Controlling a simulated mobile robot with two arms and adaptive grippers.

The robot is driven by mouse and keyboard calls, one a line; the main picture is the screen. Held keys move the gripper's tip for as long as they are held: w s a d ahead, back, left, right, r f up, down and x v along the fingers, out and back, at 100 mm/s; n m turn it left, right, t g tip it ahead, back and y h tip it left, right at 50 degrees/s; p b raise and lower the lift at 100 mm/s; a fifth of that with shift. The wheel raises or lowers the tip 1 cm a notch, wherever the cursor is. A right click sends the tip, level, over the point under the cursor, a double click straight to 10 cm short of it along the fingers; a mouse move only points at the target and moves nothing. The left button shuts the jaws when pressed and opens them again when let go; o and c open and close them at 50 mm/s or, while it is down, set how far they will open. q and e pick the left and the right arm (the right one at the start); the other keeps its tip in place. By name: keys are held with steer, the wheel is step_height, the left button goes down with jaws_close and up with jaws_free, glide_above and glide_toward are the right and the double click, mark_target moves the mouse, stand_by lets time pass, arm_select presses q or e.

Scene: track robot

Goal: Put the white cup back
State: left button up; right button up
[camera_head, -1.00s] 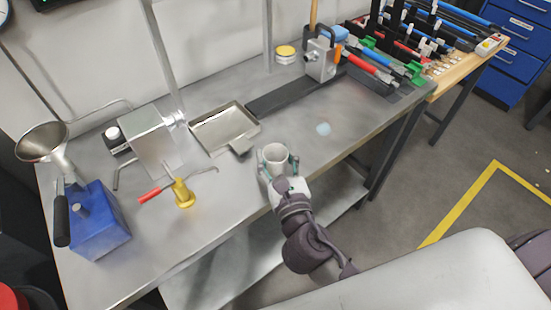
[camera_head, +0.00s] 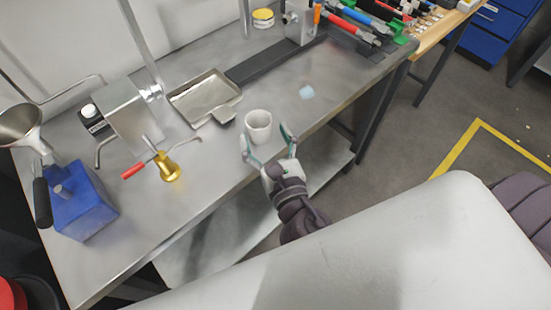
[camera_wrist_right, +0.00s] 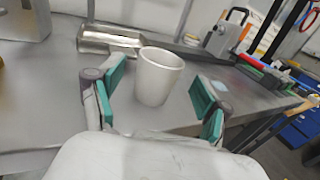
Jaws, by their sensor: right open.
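The white cup (camera_head: 258,126) stands upright on the grey metal bench, near its front edge. My right gripper (camera_head: 268,145) is open and just in front of the cup, on the side of the bench's front edge. In the right wrist view the cup (camera_wrist_right: 159,76) shows beyond and between the two green-padded fingertips (camera_wrist_right: 160,95), with gaps on both sides. Nothing is in the right gripper. My left gripper is not seen in any view.
A shallow metal tray (camera_head: 178,101) lies behind the cup. A brass piece (camera_head: 168,168) with a red-handled tool and a blue block (camera_head: 85,205) stand at left. A pale blue patch (camera_head: 307,92) is on the clear bench surface to the right.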

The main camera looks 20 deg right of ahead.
steer(key=s+b, duration=0.1)
steer(key=s, duration=0.6)
steer(key=shift+s+a+b, duration=0.15)
steer(key=shift+s+b, duration=0.2)
steer(key=shift+s, duration=0.05)
